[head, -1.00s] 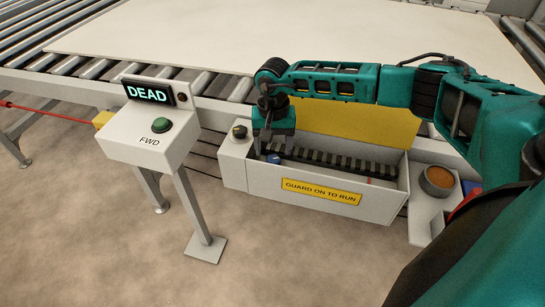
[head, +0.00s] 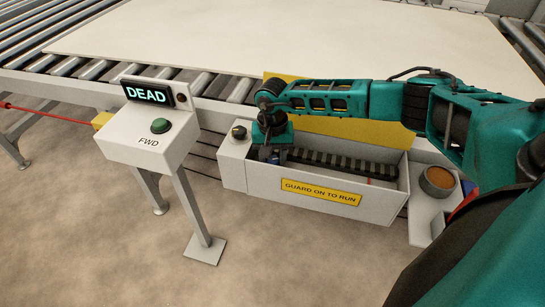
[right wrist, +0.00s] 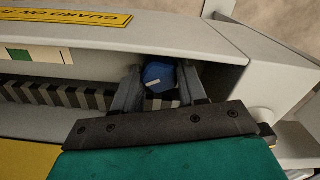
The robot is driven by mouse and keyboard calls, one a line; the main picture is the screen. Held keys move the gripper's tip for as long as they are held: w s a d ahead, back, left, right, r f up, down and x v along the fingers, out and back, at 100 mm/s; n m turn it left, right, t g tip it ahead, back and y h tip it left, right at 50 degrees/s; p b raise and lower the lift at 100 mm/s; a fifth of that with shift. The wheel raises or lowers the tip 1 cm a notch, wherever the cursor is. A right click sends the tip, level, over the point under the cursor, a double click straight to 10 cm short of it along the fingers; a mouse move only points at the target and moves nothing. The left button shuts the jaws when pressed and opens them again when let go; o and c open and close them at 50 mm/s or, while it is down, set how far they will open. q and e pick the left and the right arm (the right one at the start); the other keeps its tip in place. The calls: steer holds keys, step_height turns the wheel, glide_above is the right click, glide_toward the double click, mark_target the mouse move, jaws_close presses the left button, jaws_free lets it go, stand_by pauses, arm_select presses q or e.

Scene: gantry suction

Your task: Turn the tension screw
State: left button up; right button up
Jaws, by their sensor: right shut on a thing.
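The tension screw appears as a blue knob (right wrist: 158,73) with a pale mark, at the end of the open trough in the right wrist view. My right gripper (right wrist: 160,88) has a finger on each side of the knob and is shut on it. In the head view my right gripper (head: 270,151) reaches down into the left end of the trough, and mostly hides the knob. My left gripper is not in view.
The white trough (head: 335,205) holds a dark ribbed belt (head: 340,163); its yellow guard (head: 390,131) stands raised behind. A control post (head: 150,138) reading DEAD stands left. A small black knob (head: 239,132) sits beside the gripper. An orange-topped cup (head: 438,180) is right.

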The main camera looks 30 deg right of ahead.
steer(key=c, duration=0.4)
steer(key=shift+c, duration=0.2)
steer(key=shift+m, duration=0.4)
steer(key=m, duration=1.1)
steer(key=shift+m, duration=0.4)
steer(key=o, duration=1.1)
steer(key=shift+c, duration=0.2)
